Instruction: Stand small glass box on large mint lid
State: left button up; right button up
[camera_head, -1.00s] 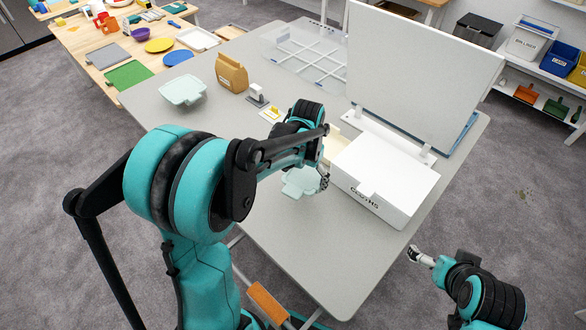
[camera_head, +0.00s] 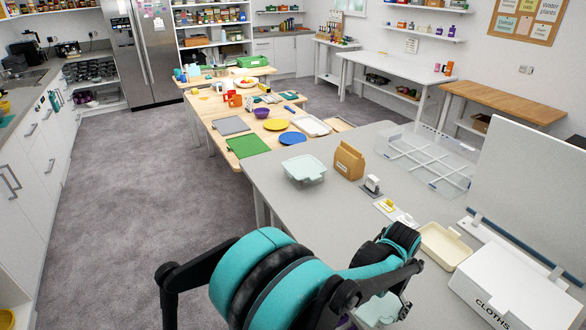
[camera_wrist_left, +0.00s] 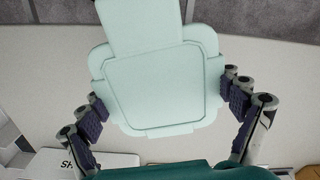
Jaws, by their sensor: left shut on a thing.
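The large glass box with its mint lid (camera_head: 305,168) stands on the grey table near its left edge, with nothing on the lid. My left gripper (camera_head: 385,304) is low in the head view, in front of the cream tray. In the left wrist view, its two fingers (camera_wrist_left: 165,100) close on opposite sides of the small glass box, whose mint lid (camera_wrist_left: 155,85) faces the camera. The small box also shows partly in the head view (camera_head: 376,311), mostly hidden by my arm. Its glass sides are hidden in the wrist view. My right gripper is out of view.
A brown paper bag (camera_head: 348,161) stands right of the large box, with a small grey-white device (camera_head: 372,185) nearby. A clear divided bin (camera_head: 428,160), the cream tray (camera_head: 446,245) and a white cloths box (camera_head: 515,288) lie right. Table between my gripper and the large box is clear.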

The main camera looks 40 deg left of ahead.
aim_at(309, 167)
jog(key=j+z, duration=0.1)
jog(key=j, duration=0.35)
jog(key=k+j+z, duration=0.1)
jog(key=j, duration=0.35)
jog(key=k+j+z, duration=0.1)
jog(key=j, duration=0.35)
jog(key=k+j+z, duration=0.1)
jog(key=j, duration=0.35)
jog(key=k+j+z, duration=0.1)
jog(key=j, duration=0.35)
